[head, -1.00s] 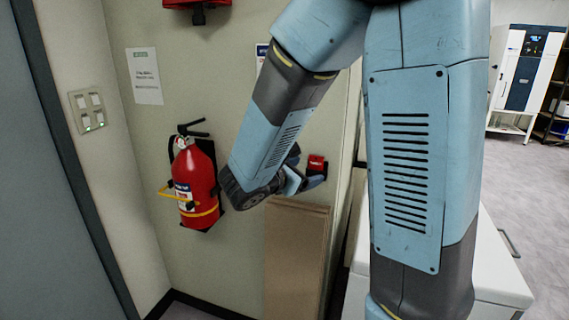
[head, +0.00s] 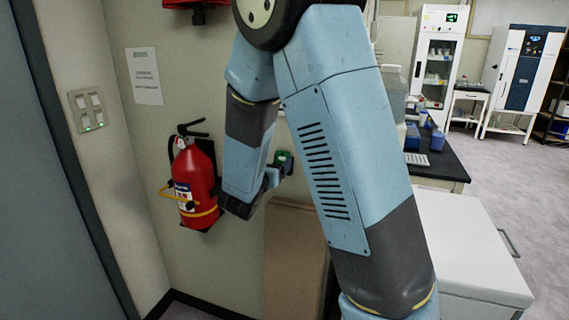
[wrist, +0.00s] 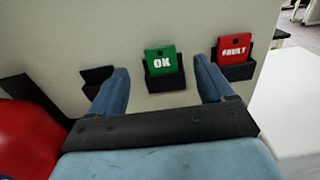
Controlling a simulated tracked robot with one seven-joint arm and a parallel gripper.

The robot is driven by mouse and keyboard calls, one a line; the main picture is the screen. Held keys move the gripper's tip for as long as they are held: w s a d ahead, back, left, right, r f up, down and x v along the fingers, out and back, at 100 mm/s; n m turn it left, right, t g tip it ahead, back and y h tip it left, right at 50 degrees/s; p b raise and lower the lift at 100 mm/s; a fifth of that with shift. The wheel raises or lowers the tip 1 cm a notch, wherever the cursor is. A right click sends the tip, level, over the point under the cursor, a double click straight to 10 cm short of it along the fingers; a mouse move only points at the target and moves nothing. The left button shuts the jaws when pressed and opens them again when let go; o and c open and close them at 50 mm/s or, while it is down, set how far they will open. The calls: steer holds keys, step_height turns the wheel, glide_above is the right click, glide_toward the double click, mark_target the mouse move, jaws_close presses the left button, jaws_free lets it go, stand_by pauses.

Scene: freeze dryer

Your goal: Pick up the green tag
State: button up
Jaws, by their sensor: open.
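The green tag (wrist: 161,61) reads "OK" and stands upright in a black wall holder (wrist: 165,83) in the wrist view. In the head view the green tag (head: 283,162) shows just right of my gripper. My gripper (wrist: 163,76) is open and empty, with one blue finger on each side of the tag in the picture. The fingers appear short of the tag and not touching it. The lower part of the tag is hidden in its holder.
A red "FAULT" tag (wrist: 235,48) sits in a holder to the right. Another black holder (wrist: 97,76) at left is partly hidden by a finger. A red fire extinguisher (head: 194,185) hangs on the wall at left. A brown board (head: 292,262) leans below.

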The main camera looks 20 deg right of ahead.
mark_target(282, 153)
steer(key=shift+x, duration=3)
steer(key=shift+f, duration=0.15)
steer(key=shift+c, duration=0.3)
steer(key=c, duration=1)
